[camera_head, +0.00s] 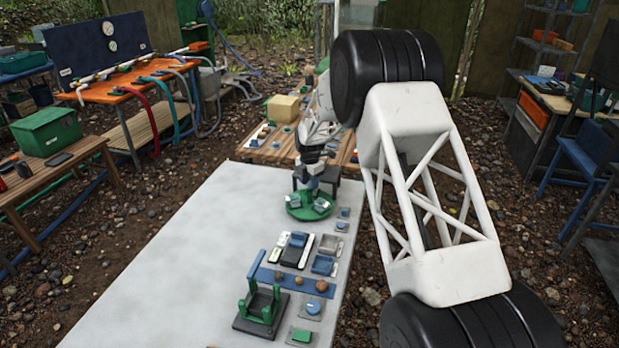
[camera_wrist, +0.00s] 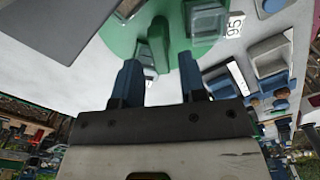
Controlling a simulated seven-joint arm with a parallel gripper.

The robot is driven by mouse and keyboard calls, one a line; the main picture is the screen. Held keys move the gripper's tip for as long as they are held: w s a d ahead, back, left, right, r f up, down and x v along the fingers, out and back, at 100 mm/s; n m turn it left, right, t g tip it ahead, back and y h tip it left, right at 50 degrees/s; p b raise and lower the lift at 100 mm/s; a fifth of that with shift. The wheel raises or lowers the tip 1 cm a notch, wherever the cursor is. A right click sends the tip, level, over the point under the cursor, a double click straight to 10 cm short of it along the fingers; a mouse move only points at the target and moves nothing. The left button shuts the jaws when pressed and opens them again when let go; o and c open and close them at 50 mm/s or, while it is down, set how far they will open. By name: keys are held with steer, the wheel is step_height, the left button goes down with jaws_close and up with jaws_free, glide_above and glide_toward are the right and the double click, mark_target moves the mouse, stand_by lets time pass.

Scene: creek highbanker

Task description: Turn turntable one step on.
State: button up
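The turntable is a round green disc (camera_head: 296,213) at the far end of the pale table, with small grey or clear pieces on it. In the wrist view the green disc (camera_wrist: 118,37) fills the top middle. A green upright peg (camera_wrist: 158,42) and a clear box (camera_wrist: 207,18) stand on it. My gripper (camera_head: 314,187) is over the disc, pointing down. In the wrist view its two blue fingers (camera_wrist: 159,62) are apart, with the green peg showing in the gap between their tips. I cannot tell whether they touch it. My arm hides part of the far side.
On the pale table (camera_head: 190,255), nearer me, are a blue strip with round knobs (camera_head: 300,283), a green-handled frame (camera_head: 262,308), a green block (camera_head: 302,336) and several small trays. The table's left side is bare. A wooden table with a cardboard box (camera_head: 283,108) stands beyond.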

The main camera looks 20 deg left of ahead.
steer(key=shift+f, duration=1.1)
jaws_close()
stand_by(1.3)
steer(key=shift+n, duration=3)
